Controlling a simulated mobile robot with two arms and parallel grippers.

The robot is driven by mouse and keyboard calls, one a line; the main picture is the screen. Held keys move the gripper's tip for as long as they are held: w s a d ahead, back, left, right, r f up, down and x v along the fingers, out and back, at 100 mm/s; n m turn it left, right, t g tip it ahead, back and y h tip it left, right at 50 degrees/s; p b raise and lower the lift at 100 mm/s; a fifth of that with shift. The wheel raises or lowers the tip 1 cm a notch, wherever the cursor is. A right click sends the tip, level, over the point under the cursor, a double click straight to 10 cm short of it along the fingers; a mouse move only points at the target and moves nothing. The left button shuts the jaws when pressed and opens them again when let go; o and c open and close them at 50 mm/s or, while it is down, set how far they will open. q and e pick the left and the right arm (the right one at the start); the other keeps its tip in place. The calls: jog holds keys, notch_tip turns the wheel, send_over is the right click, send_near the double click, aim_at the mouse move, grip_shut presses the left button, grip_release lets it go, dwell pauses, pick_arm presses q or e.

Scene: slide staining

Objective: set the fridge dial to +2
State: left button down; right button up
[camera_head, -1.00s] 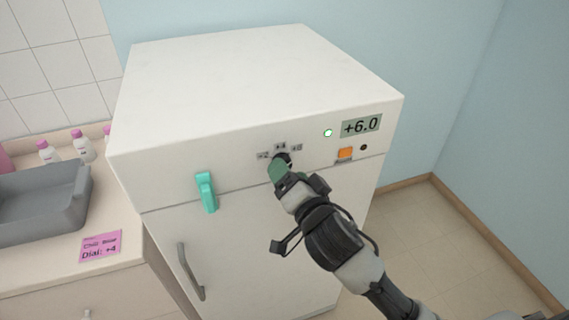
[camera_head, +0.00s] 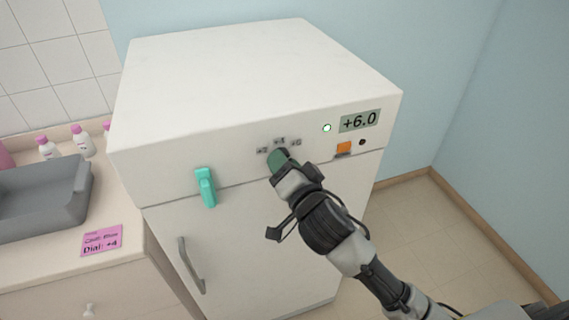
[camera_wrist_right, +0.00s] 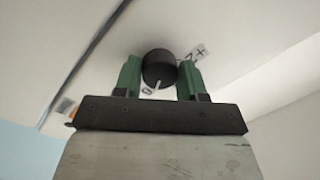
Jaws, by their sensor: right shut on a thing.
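The white fridge (camera_head: 240,85) has a black dial (camera_wrist_right: 158,66) on its front panel, with small printed marks +2, +4 and +6 around it in the head view. In the right wrist view the dial sits between the two green fingertips of my right gripper (camera_wrist_right: 158,80), which is shut on it. A pale pointer line shows on the dial; I cannot tell which mark it points to. In the head view the right gripper (camera_head: 278,160) hides most of the dial. The display (camera_head: 360,121) reads +6.0. My left gripper is not in view.
A teal latch (camera_head: 205,186) and a grey door handle (camera_head: 190,266) are left.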

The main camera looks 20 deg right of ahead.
jog(key=n+h+p, duration=0.1)
jog(key=n+p, duration=0.4)
jog(key=n, duration=0.6)
jog(key=n+h+p, duration=0.1)
jog(key=n+p, duration=0.4)
jog(key=n, duration=0.6)
jog(key=shift+d+r+g+p, duration=0.1)
jog(key=shift+r+g+p, duration=0.05)
jog(key=shift+g+p, duration=0.25)
jog(key=shift+n+h, duration=0.3)
jog(key=o, duration=0.9)
